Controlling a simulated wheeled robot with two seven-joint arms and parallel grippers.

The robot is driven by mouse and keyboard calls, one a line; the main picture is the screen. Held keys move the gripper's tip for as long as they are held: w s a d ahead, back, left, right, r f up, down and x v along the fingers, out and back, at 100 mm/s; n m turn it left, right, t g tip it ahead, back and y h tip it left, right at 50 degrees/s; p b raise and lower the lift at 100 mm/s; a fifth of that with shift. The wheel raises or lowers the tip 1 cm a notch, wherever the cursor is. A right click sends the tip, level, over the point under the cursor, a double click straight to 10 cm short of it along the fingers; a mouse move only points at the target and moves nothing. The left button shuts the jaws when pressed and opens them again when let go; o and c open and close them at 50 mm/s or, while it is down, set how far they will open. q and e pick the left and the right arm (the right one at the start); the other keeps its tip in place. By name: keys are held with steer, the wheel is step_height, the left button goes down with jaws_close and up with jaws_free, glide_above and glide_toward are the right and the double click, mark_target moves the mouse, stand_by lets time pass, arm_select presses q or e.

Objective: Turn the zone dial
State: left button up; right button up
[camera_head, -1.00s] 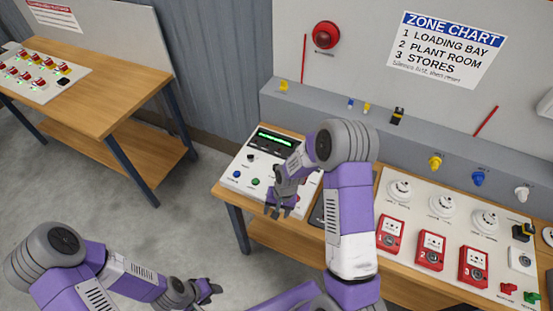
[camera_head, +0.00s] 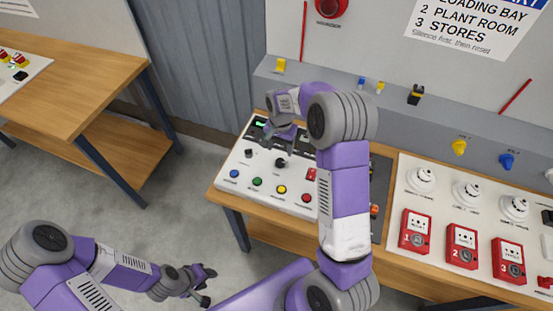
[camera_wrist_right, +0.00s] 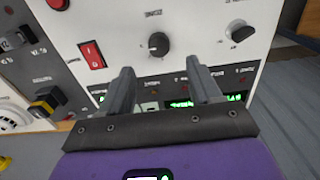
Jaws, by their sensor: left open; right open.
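A black dial (camera_head: 281,162) sits in the middle of the white control panel (camera_head: 222,181). It shows larger in the right wrist view (camera_wrist_right: 158,44), with a pale pointer mark. Its label is too small to read surely. A second black knob (camera_head: 248,153) is left of it in the head view and right of it in the right wrist view (camera_wrist_right: 238,32). My right gripper (camera_head: 281,141) is open and empty over the panel's display end. In the wrist view its fingertips (camera_wrist_right: 160,70) stand apart, short of the middle dial. My left gripper (camera_head: 208,286) is open and empty, low over the floor.
Blue, green, yellow and red buttons (camera_head: 257,182) line the panel's near edge. A red rocker switch (camera_wrist_right: 92,54) is beside the dial. Red call points (camera_head: 415,231) and white detectors (camera_head: 421,178) stand on a board to the right. Another table (camera_head: 80,85) is at left.

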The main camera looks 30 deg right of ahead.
mark_target(280, 161)
steer(key=shift+w+f, duration=0.15)
steer(key=shift+f, duration=0.35)
steer(key=f, duration=0.6)
steer(key=shift+s+f, duration=0.1)
steer(key=shift+s, duration=0.1)
steer(key=shift+s+f, duration=0.1)
steer(key=shift+s, duration=0.05)
steer(key=c, duration=1)
steer(key=shift+c, duration=0.2)
